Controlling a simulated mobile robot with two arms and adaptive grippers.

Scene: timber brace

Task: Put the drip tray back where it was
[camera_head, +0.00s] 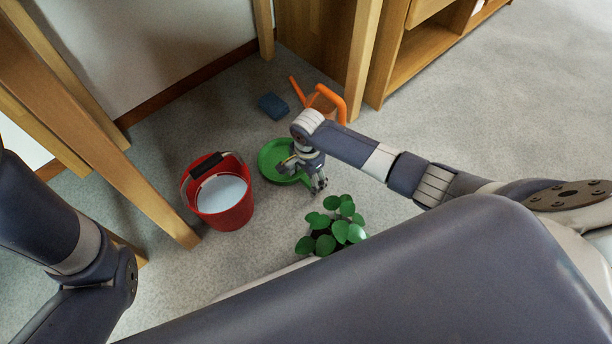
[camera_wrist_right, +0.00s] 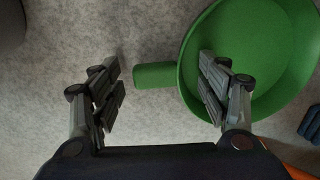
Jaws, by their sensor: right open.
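The green drip tray (camera_head: 268,163) is a round, shallow dish lying on the grey carpet, right of the red bucket. My right gripper (camera_head: 303,178) is over its near right side, pointing down and partly hiding it. In the right wrist view the tray (camera_wrist_right: 268,45) has a short green tab (camera_wrist_right: 155,75) sticking out from its rim. The open right gripper (camera_wrist_right: 160,88) has the tab between its fingers, with one finger over the tray's rim and the other over bare carpet. It grips nothing. My left arm shows at the left, but its gripper is out of view.
A red bucket (camera_head: 237,213) with pale contents stands left of the tray. A leafy green plant (camera_head: 338,232) is nearer me, partly hidden by my body. A blue block (camera_head: 273,105) and an orange watering can (camera_head: 327,103) lie beyond. Wooden posts (camera_head: 110,150) rise at left.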

